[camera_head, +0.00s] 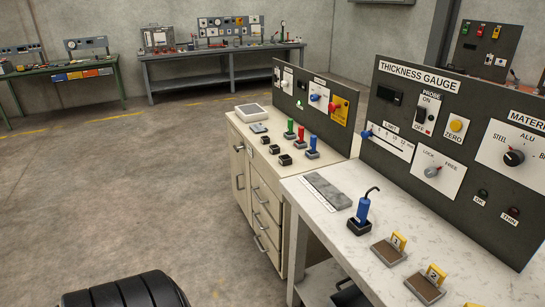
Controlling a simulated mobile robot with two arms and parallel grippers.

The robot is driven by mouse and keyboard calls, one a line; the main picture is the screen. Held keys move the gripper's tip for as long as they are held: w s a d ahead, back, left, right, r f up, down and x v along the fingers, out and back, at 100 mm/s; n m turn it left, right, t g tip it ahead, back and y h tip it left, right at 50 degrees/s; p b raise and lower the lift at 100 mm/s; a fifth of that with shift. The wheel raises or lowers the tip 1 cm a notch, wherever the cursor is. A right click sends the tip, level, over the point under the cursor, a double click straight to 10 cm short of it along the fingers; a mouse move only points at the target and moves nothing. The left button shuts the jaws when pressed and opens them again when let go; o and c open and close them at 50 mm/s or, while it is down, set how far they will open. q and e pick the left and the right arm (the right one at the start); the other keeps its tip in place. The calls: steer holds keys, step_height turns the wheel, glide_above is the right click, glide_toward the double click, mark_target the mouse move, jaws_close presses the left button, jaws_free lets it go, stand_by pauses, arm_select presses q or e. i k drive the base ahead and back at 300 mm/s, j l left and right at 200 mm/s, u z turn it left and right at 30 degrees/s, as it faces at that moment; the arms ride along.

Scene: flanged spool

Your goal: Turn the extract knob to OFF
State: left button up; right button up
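I see no label reading EXTRACT, so I cannot tell which knob is the extract knob. The near dark panel, titled THICKNESS GAUGE (420,75), carries a black MATERIAL knob (513,157) and a grey LOCK/FREE knob (431,172). It also has a PROBE ON/OFF switch (420,115) and a yellow ZERO button (456,125). A smaller dark panel (300,88) behind it holds a blue knob (315,97) and a red handle (334,107) on a yellow plate; its lettering is too small to read. Neither gripper is in view.
The near white bench (310,215) holds a blue probe (363,207) in a black block and yellow tags 1 (398,241) and 2 (435,274). A cream drawer cabinet (262,200) adjoins it. Open concrete floor (130,190) lies left, with further benches (225,66) behind.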

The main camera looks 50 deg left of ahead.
mark_target(313, 97)
steer(key=i+j+u, duration=0.3)
steer(key=j+u, duration=0.15)
steer(key=i+j+u, duration=0.6)
steer(key=i+j, duration=1.05)
